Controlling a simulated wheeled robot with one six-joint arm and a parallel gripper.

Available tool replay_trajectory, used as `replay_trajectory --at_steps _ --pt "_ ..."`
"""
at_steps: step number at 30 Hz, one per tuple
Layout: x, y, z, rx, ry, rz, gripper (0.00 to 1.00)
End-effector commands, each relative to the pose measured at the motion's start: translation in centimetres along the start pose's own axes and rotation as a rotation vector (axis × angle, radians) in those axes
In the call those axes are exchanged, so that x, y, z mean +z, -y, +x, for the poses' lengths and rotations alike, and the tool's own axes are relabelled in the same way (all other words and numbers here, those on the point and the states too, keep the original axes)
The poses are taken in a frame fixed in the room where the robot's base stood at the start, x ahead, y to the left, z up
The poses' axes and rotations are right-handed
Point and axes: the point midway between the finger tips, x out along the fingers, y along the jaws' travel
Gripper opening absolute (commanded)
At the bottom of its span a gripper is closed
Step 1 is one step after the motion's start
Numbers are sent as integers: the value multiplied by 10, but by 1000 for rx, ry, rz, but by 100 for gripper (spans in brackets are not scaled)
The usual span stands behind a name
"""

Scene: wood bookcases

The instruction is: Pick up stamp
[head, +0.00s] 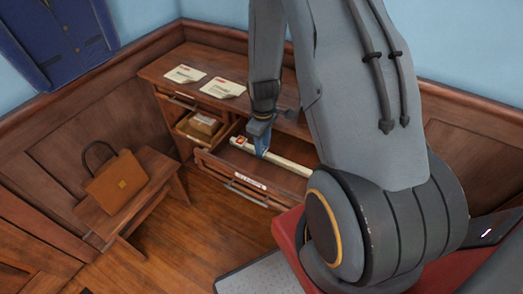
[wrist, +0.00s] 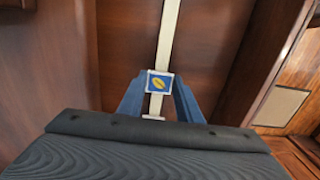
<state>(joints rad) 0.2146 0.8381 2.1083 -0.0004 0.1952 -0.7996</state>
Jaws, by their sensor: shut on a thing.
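The stamp (wrist: 159,83) is a small white-edged square with a blue face and a yellow mark. In the wrist view it sits between the blue fingertips of my gripper (wrist: 158,92), which is shut on it. In the head view my gripper (head: 262,148) points down into an open drawer (head: 285,181) of the wooden cabinet. I cannot make out the stamp in the head view. A long pale strip (head: 284,162) lies in the drawer and runs behind the stamp in the wrist view (wrist: 169,30).
A small orange-and-white item (head: 240,141) lies at the strip's left end. A left drawer holds a box (head: 203,124). Papers (head: 185,74) lie on the cabinet top (head: 178,58). A brown bag (head: 117,180) stands on a bench (head: 160,206). Drawer walls surround my gripper.

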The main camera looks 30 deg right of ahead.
Motion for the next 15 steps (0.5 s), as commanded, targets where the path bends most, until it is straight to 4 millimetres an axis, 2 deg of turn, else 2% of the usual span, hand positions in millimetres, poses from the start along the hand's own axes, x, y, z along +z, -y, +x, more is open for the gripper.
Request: replay_trajectory --at_steps 8,15 --pt "0 0 -2 0 0 0 11" --pt "-1 -1 -19 2 -2 0 11"
